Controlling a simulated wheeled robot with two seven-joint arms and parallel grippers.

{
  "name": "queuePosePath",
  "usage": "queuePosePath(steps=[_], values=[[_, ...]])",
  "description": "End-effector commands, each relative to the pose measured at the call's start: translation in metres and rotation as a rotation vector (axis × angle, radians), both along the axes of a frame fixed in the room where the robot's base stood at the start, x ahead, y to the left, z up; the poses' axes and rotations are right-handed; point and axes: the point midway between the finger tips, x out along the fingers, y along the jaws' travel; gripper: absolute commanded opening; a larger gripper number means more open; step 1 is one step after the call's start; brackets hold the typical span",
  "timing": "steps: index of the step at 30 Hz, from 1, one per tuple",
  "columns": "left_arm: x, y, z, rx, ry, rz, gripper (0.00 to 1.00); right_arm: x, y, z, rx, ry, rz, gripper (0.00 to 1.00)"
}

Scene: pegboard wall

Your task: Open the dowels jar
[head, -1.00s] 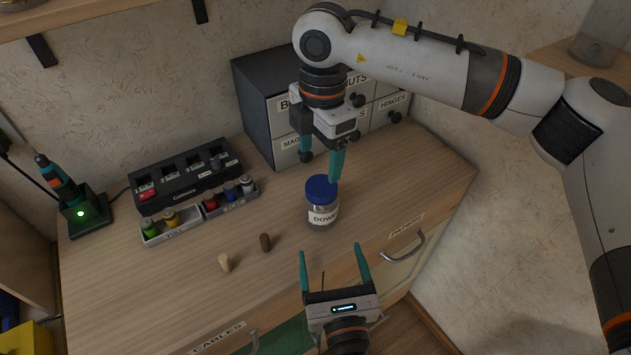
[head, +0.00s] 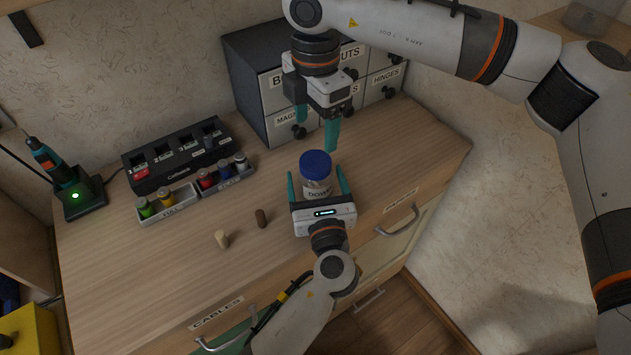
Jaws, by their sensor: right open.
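The dowels jar (head: 317,188) stands upright on the wooden counter, with its blue lid (head: 316,163) on and a white label partly hidden by my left gripper. My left gripper (head: 317,182) is open and low at the jar's near side. Its teal fingers reach up on either side of the jar, with a gap seeming to show at each side. My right gripper (head: 317,132) is open and empty, pointing down above and behind the lid, apart from it.
A grey drawer cabinet (head: 246,85) stands behind the jar.

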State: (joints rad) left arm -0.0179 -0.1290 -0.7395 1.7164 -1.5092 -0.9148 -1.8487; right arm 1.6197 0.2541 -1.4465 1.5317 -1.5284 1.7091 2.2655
Motion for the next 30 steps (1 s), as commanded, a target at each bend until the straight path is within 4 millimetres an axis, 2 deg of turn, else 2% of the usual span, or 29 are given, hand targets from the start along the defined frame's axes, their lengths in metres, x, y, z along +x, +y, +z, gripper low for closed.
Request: queuePosePath(steps=[7,8,22,26,30], values=[[0.001,0.000,0.000,0.000,0.001,0.000,0.82,0.000,0.000,0.000,0.000,0.000,0.000,0.71],[0.001,0.000,0.000,0.000,0.001,0.000,0.79,0.000,0.000,0.000,0.000,0.000,0.000,0.71],[0.001,0.000,0.000,0.000,0.001,0.000,0.02,0.000,0.000,0.000,0.000,-0.001,0.000,0.71],[0.001,0.000,-0.001,0.000,0.001,0.000,0.00,0.000,0.000,-0.003,0.000,0.000,0.000,0.71],[0.001,0.000,-0.001,0.000,0.001,0.000,0.00,0.000,0.000,-0.017,-0.001,0.002,0.000,0.71]])
